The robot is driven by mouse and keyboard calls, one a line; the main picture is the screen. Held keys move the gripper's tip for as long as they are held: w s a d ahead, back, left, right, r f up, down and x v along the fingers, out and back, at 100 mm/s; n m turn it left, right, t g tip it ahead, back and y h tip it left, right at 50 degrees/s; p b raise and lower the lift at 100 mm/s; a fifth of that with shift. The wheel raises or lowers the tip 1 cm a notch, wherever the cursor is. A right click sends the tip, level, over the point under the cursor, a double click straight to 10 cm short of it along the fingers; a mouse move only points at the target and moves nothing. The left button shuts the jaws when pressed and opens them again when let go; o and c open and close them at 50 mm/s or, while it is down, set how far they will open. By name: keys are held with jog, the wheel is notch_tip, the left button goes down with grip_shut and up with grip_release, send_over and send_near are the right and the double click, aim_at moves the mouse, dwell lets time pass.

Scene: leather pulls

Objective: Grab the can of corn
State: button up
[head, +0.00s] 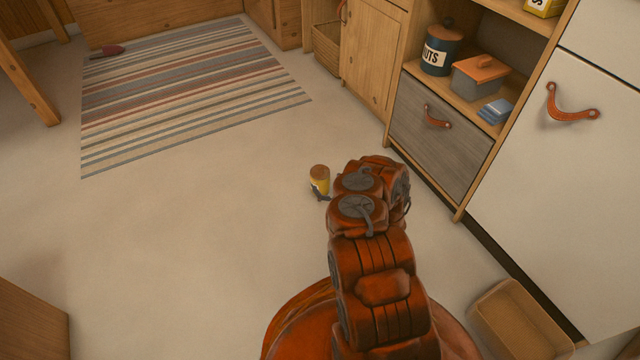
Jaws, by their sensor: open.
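A small yellow can with a brown top (320,173), which fits the can of corn, shows just left of my arm's far end. Its label is too small to read, and its lower part is partly covered. My gripper (320,194) shows only as a small dark finger part at the can's lower front; the rest is hidden behind my orange arm. The jaws are open. I cannot tell whether the finger touches the can or whether the can stands on the floor.
A wooden shelf unit (455,95) with a grey drawer (437,133) and a white cabinet (570,190) line the right. An open box (520,325) sits at lower right. A striped rug (190,95) lies at back left. Floor left of the can is clear.

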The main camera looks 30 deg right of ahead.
aim_at(320, 172)
jog(key=w+b, duration=0.2)
jog(key=w, duration=0.2)
jog(key=shift+w+d+r+b, duration=0.1)
jog(key=shift+w+d+b, duration=0.15)
jog(key=shift+w+b, duration=0.15)
jog(key=shift+w+r, duration=0.1)
jog(key=shift+w, duration=0.3)
jog(key=c, duration=1.8)
jog(key=shift+r, duration=0.1)
